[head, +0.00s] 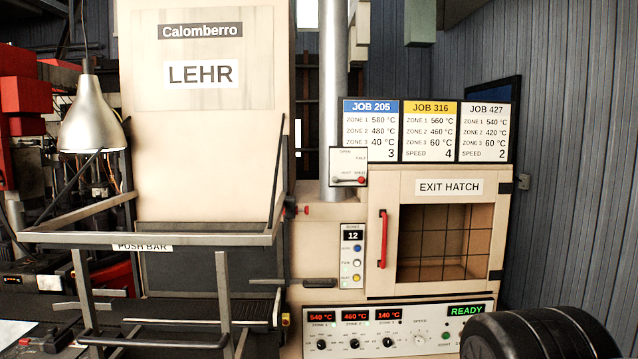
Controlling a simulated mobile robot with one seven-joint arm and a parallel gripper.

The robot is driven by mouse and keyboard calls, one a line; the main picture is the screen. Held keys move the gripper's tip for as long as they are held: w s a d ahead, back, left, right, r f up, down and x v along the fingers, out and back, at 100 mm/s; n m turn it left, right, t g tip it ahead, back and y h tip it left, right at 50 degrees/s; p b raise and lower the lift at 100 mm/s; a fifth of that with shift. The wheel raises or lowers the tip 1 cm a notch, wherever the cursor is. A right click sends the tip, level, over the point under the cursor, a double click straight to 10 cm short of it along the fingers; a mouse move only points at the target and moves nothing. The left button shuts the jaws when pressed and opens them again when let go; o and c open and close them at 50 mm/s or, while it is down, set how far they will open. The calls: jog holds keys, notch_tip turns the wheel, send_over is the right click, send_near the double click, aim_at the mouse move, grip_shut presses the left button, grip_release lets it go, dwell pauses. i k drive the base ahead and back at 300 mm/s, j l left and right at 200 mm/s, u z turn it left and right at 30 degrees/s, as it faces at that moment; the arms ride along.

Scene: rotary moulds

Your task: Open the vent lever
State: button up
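The vent lever (349,181) sits on a small white plate (348,156) on the grey vertical flue pipe, above the control column of the lehr. The plate has small labels, with OPEN at the upper left and what looks like SHUT at the right. The lever lies about level, with its red knob (362,180) at the right, by that right-hand label. My gripper is not in view, and nothing is seen touching the lever.
The lehr's exit hatch (448,187) has a red handle (383,239) below right of the lever. Job cards (428,131) stand close right of the plate. A metal push-bar frame (150,238) juts out at the left. A control panel (395,330) runs along the bottom.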

aim_at(361, 181)
jog(key=i+j+z, duration=0.2)
jog(key=i, duration=0.5)
jog(key=i+j+z, duration=0.2)
jog(key=i+j, duration=0.25)
jog(key=i, duration=0.2)
jog(key=i+j+z, duration=0.2)
jog(key=i+j, duration=0.3)
jog(key=i, duration=0.15)
